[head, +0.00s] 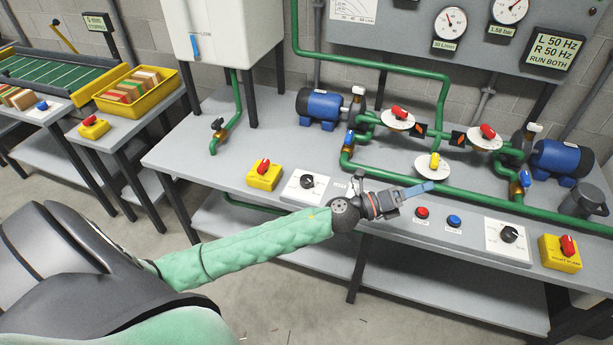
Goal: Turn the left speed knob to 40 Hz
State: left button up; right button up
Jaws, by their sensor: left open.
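The left speed knob (307,181) is a black knob on a white dial plate (299,190) near the front of the grey bench. Its scale is too small to read. A display (553,51) at the upper right reads L 50 Hz, R 50 Hz, RUN BOTH. My left gripper (428,187) is open and empty. It is over the bench, well to the right of the left knob and above the red and blue buttons. My left arm crosses in front of the bench, just below the left dial plate. My right gripper is not in view.
A yellow box with a red switch (264,174) stands left of the dial. A red button (422,213), a blue button (454,220), the right knob (508,234) and another yellow switch box (561,252) line the front. Green pipes (480,202) and blue motors (320,108) stand behind.

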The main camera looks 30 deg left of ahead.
pick_arm(q)
notch_tip(320, 180, down, 5)
jog(key=m+g+h, duration=0.1)
jog(key=m+g, duration=0.7)
jog(key=m, duration=0.3)
jog(key=m+g+y, duration=0.7)
jog(key=m+y, duration=0.2)
jog(key=y, duration=0.6)
send_over(306, 178)
jog(key=f, duration=0.7)
jog(key=shift+d+f, duration=0.2)
jog(key=shift+f, duration=0.15)
jog(key=shift+a, duration=0.2)
jog(key=shift+f, duration=0.35)
notch_tip(306, 178, down, 5)
jog(key=p, duration=0.2)
jog(key=shift+p, duration=0.35)
jog(key=shift+f, duration=1)
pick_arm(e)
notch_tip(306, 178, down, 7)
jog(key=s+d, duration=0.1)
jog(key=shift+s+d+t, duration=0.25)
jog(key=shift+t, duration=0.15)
pick_arm(q)
jog(key=shift+c, duration=0.5)
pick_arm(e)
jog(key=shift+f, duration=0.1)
